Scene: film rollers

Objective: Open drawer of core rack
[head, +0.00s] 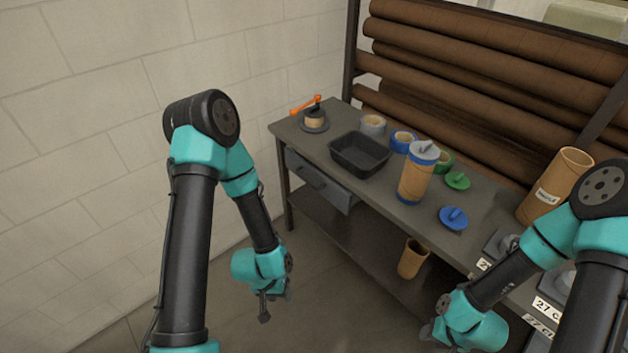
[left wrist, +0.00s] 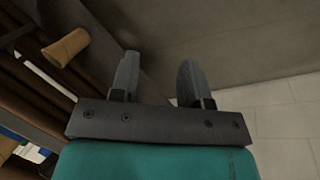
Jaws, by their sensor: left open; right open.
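The core rack is a dark table with a grey top (head: 335,125) and a lower shelf. Its grey drawer (head: 322,182) sits under the top at the left end, with a handle on its front; whether it stands slightly out I cannot tell. My left gripper (head: 275,306) hangs low in front of the rack, below and apart from the drawer, open and empty. Its two fingers (left wrist: 157,78) show apart in the left wrist view with nothing between them. My right gripper (head: 430,333) is at the bottom, right of the middle, apart from the drawer; its fingertips show only partly.
A tan core (head: 413,258) stands on the lower shelf. Brown rolls (head: 480,90) hang behind. Floor before the drawer is clear.

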